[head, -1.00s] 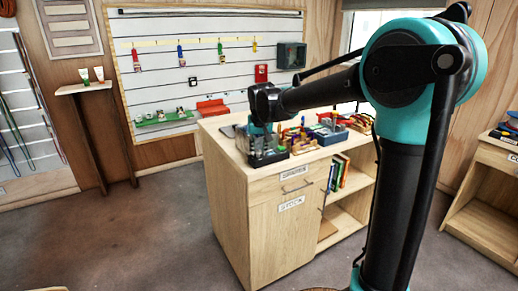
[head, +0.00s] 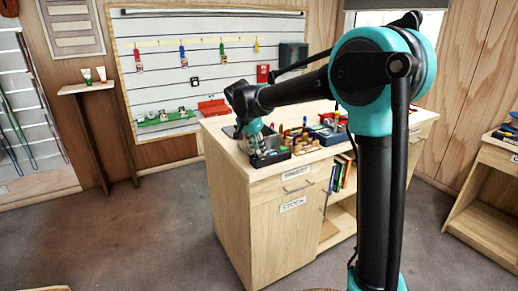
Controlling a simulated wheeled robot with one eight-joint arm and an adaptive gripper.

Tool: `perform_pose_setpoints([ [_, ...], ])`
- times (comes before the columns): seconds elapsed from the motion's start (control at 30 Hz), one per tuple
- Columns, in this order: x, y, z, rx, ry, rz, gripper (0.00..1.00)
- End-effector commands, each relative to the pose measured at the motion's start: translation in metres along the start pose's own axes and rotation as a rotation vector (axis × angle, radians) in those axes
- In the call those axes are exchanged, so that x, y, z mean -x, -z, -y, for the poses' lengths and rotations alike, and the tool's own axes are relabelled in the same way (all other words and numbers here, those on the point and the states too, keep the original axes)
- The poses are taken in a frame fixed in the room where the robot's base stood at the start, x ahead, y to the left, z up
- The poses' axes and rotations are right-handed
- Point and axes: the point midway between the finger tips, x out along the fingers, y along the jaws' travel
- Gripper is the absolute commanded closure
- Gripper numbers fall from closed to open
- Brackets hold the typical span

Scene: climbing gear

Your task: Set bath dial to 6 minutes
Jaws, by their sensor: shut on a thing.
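The bath looks to be the small dark box (head: 271,159) at the near left end of the wooden cabinet's top. My gripper (head: 258,152) is at this box, tilted, with its fingers pointing down to the box's left part. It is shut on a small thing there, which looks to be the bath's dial. The dial itself is hidden by the fingers and too small to make out. Its marks and setting cannot be read.
The wooden cabinet (head: 262,225) has labelled fronts and open shelves with books (head: 338,176). Several tools and coloured items crowd its top right of the box. A side bench (head: 490,190) is at the right. Floor at left is clear.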

Motion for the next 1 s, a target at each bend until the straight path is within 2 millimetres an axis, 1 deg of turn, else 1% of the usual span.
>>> perform_pose_setpoints([
  [0.3, -0.0001, 0.0000, 0.0008, -0.073, -0.030, 0.000, 1.00],
  [0.73, -0.0001, -0.0002, 0.0008, -0.079, -0.032, 0.001, 1.00],
  [0.77, -0.0001, -0.0003, 0.0008, -0.079, -0.032, 0.001, 0.72],
  [0.9, -0.0001, -0.0002, 0.0008, -0.079, -0.032, 0.001, 0.55],
  [1.0, -0.0001, -0.0001, 0.0009, -0.079, -0.032, 0.000, 0.54],
])
